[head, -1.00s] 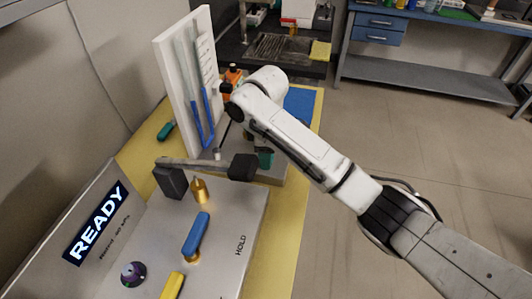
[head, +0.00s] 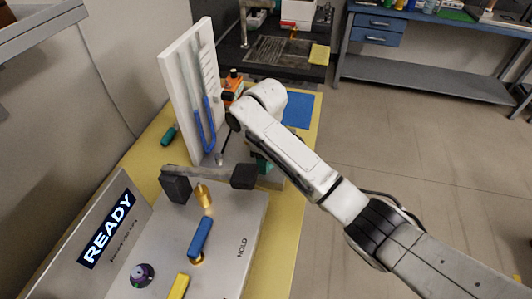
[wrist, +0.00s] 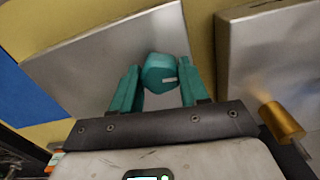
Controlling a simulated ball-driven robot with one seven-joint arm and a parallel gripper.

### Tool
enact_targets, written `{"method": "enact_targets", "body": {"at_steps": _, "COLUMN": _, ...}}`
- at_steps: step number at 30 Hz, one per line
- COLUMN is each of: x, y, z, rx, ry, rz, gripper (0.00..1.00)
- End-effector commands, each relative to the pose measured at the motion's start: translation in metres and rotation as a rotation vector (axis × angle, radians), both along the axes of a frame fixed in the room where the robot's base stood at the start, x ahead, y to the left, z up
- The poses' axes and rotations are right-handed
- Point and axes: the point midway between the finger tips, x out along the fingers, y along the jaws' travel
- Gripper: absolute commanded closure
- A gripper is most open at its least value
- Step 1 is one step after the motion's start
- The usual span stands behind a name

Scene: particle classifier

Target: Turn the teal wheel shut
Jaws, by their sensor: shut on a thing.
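The teal wheel (wrist: 160,72) is in the wrist view, a small faceted knob with a pale mark on its face, in front of a grey metal plate (wrist: 95,65). My gripper (wrist: 158,84) has two teal fingers, one on each side of the wheel, and is shut on it. In the head view my white arm hides most of the gripper. Only a bit of teal shows beside the arm there, and I cannot tell whether it is wheel or finger.
A grey panel with a READY display (head: 107,230), a blue lever (head: 199,237) and a brass fitting (head: 204,196) stands in front. A white board with blue tubing (head: 185,85) rises behind. Two dark blocks joined by a bar (head: 210,171) stand close to my arm.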

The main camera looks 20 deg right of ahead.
Motion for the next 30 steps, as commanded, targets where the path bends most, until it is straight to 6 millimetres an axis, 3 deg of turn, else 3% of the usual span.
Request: {"method": "enact_targets", "body": {"at_steps": 30, "x": 0.0004, "y": 0.0014, "z": 0.0027, "rx": 0.001, "ry": -0.001, "rz": -0.965, "gripper": 0.86}}
